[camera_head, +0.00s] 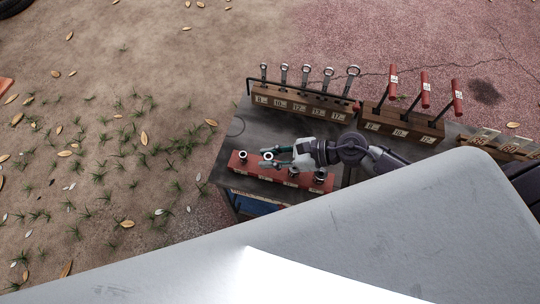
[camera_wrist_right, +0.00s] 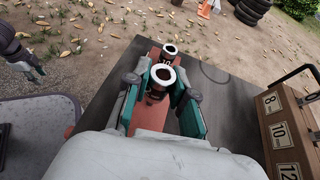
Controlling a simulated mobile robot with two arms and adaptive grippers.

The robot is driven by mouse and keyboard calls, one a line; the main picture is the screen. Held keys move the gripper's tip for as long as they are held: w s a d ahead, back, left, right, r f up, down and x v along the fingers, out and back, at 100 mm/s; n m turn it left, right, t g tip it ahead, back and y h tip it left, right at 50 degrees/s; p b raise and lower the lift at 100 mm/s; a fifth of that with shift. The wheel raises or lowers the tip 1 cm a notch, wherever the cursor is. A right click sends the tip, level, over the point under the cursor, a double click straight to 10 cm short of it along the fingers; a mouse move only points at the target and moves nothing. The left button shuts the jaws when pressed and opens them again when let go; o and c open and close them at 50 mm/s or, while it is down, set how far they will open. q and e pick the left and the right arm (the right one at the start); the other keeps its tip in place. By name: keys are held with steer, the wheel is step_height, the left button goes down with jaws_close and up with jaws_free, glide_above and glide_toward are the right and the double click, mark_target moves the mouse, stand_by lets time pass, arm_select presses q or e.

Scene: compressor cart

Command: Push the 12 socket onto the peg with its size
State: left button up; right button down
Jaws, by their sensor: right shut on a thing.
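My right gripper (camera_head: 268,157) is over the red peg rail (camera_head: 262,172) near its left end. It is shut on a dark socket with a pale rim (camera_head: 268,155), which also shows between the teal fingers in the right wrist view (camera_wrist_right: 163,76). The socket looks roughly upright above the rail; its lower end is hidden, so I cannot tell whether it is around a peg. Another socket (camera_head: 243,156) stands at the rail's left end, just beyond the held one in the wrist view (camera_wrist_right: 169,50). My left gripper (camera_wrist_right: 30,62) shows only in the wrist view, its jaws unclear.
A wooden wrench rack (camera_head: 300,104) with numbered labels stands at the back of the dark cart top (camera_head: 232,133). A block with red-handled tools (camera_head: 400,122) stands to its right. More sockets (camera_head: 320,177) stand along the rail to the right. A large pale surface fills the lower foreground.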

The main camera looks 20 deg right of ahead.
steer(key=shift+f+b, duration=0.6)
steer(key=shift+f, duration=0.1)
steer(key=shift+r, duration=0.15)
steer(key=shift+r+p, duration=0.7)
steer(key=shift+r, duration=0.05)
steer(key=shift+f+b, duration=0.9)
steer(key=shift+b, duration=0.05)
stand_by(1.1)
steer(key=c, duration=0.9)
jaws_free()
steer(key=v, duration=1.2)
steer(key=shift+s, duration=0.15)
